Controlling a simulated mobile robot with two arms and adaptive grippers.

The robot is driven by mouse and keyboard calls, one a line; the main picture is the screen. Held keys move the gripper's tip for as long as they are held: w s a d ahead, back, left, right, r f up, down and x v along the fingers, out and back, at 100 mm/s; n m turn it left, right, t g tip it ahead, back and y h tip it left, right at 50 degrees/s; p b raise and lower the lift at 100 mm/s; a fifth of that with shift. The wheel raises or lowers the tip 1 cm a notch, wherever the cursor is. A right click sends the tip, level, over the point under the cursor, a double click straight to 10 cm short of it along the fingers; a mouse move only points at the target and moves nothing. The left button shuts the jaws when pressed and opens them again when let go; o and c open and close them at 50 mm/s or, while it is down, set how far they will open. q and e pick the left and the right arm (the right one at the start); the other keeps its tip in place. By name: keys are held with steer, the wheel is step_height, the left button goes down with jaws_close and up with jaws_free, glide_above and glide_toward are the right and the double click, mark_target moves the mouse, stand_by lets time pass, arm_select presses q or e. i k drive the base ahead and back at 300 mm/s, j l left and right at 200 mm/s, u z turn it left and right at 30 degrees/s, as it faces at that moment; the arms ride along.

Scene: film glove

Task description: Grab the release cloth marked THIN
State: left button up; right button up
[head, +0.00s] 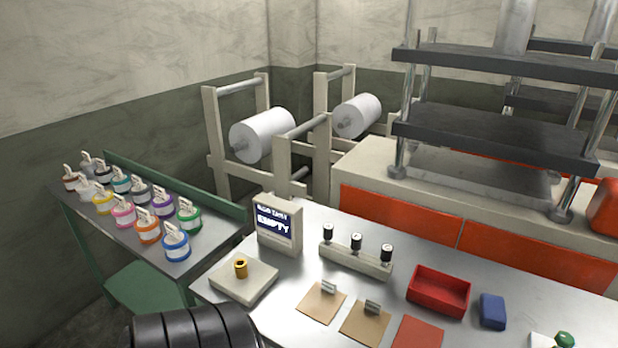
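No marking THIN can be read in the head view, so I cannot tell which piece is that release cloth. Two flat tan squares lie on the metal table, a left tan square (318,307) and a right tan square (362,328), each with a small metallic piece at its back edge. A flat orange-red sheet (418,334) lies to their right, cut off by the bottom edge of the picture.
A display reading EMPTY (278,226), a pale block with a brass piece (243,281), a rack with black-topped weights (355,260), a red tray (438,291) and a blue block (492,311) stand around the sheets. Several colored jars fill the left shelf (196,262). A press rises behind.

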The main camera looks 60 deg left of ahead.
mark_target(366, 323)
steer(key=u, duration=1.45)
steer(key=k+l+u, duration=0.1)
